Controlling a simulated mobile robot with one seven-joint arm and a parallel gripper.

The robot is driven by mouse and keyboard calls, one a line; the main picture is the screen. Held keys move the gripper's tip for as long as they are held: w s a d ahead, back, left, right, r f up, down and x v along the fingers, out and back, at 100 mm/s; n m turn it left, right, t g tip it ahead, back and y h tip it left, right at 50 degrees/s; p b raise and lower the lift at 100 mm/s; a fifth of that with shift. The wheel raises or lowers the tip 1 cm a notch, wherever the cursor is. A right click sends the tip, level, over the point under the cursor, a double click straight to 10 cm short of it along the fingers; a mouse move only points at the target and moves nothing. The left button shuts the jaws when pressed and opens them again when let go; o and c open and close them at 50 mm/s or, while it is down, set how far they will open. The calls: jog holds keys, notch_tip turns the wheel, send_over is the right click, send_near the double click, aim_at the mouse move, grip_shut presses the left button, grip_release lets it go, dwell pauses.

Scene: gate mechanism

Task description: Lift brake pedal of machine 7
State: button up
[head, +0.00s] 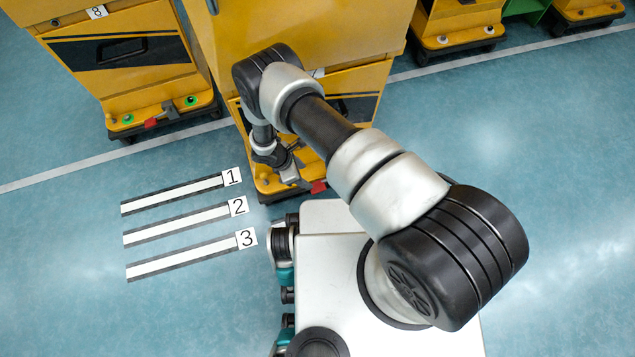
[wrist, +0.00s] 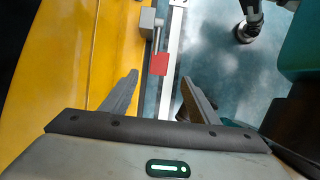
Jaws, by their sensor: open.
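The yellow machine (head: 300,30) in front of my arm has its number label mostly hidden, so I cannot read it. Its red brake pedal (head: 318,187) shows low at its base in the head view. In the wrist view the red pedal (wrist: 159,64) sits at the end of a grey rod from a grey block (wrist: 147,22). My gripper (wrist: 160,79) is open and empty, with one finger on each side of the pedal's line. The pedal appears just beyond the fingertips, apart from them. In the head view my gripper (head: 288,172) is down by the machine's base.
Another yellow machine, labelled 8 (head: 97,12), stands to the left with its own red pedal (head: 151,123). Striped floor markings numbered 1, 2 and 3 (head: 190,213) lie left of my base. More yellow machines (head: 455,25) stand at the back right. Floor on both sides is clear.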

aim_at(319, 186)
jog(key=b+x, duration=0.4)
jog(key=x, duration=0.9)
jog(key=shift+w+d+f, duration=0.1)
jog(key=shift+d+f, duration=0.05)
jog(key=shift+c, duration=0.5)
grip_shut()
